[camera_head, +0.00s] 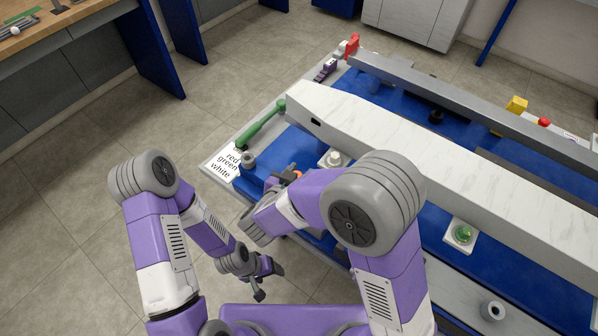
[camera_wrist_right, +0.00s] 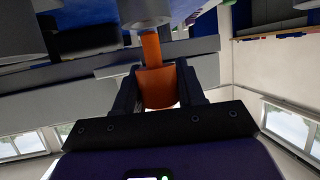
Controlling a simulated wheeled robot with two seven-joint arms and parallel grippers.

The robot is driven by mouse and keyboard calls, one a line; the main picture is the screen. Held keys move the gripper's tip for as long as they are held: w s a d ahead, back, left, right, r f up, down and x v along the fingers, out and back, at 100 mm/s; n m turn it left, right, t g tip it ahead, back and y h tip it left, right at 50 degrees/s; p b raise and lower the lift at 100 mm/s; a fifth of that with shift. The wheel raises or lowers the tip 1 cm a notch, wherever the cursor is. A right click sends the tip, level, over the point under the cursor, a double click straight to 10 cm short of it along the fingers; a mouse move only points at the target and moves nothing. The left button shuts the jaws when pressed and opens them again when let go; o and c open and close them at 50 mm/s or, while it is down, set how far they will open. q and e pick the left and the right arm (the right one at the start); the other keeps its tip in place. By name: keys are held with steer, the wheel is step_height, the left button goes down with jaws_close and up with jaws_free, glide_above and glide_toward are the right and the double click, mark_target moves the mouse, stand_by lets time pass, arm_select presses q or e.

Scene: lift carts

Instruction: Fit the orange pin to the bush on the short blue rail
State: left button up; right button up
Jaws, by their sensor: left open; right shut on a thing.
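My right gripper (camera_wrist_right: 158,88) is shut on the orange pin (camera_wrist_right: 155,86), around its thick part. The pin's thinner end meets the edge of a pale grey cylinder (camera_wrist_right: 145,10) in the right wrist view; I cannot tell whether it is inside it. In the head view only a bit of orange (camera_head: 297,174) shows beside my right gripper (camera_head: 286,179), largely behind my right arm. A grey bush (camera_head: 248,160) stands on a blue part (camera_head: 251,184) at the cart's near left corner. My left gripper (camera_head: 262,282) is open and empty, low over the floor.
A long pale beam (camera_head: 430,155) lies across the blue cart deck. A green-topped part (camera_head: 463,234) and another grey bush (camera_head: 492,310) are at the right. The floor at left is clear.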

steer(key=shift+f+b, duration=0.9)
steer(key=shift+f, duration=0.85)
steer(key=o, duration=1.1)
steer(key=shift+o, duration=0.2)
steer(key=shift+s, duration=0.1)
steer(key=p+v, duration=0.2)
steer(key=v, duration=0.5)
steer(key=shift+s+a, duration=0.15)
steer(key=shift+r, duration=0.1)
